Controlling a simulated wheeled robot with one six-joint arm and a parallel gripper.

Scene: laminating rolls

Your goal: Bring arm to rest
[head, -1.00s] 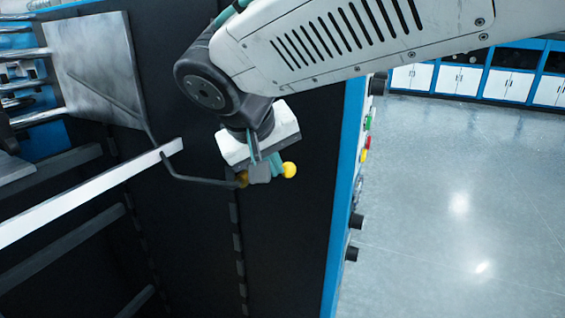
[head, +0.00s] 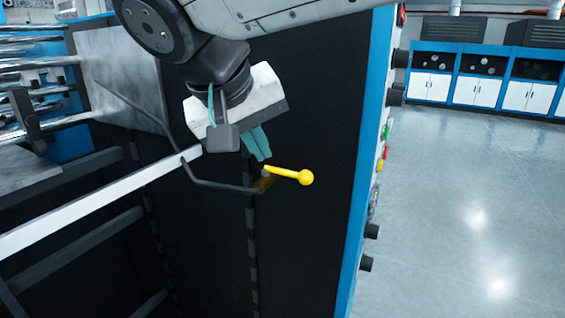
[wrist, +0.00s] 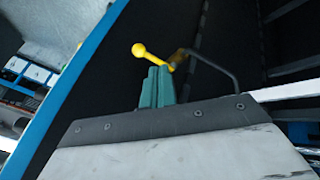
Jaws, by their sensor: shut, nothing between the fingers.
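My gripper (head: 257,145) hangs from my arm at the upper middle of the head view, in front of the dark machine panel (head: 310,120). Its teal fingers are shut together with nothing between them. A yellow lever with a ball end (head: 305,177) sticks out to the right just below the fingertips, apart from them in the head view. In the wrist view the fingers (wrist: 157,87) point up towards the lever, whose ball (wrist: 139,50) shows at their upper left.
A bent dark rod (head: 215,184) and a white bar (head: 100,203) lie left of the lever. Metal rollers (head: 35,65) are at the far left. Knobs and buttons (head: 383,150) line the machine's blue edge. Open floor (head: 470,200) lies to the right, with cabinets (head: 480,90) behind.

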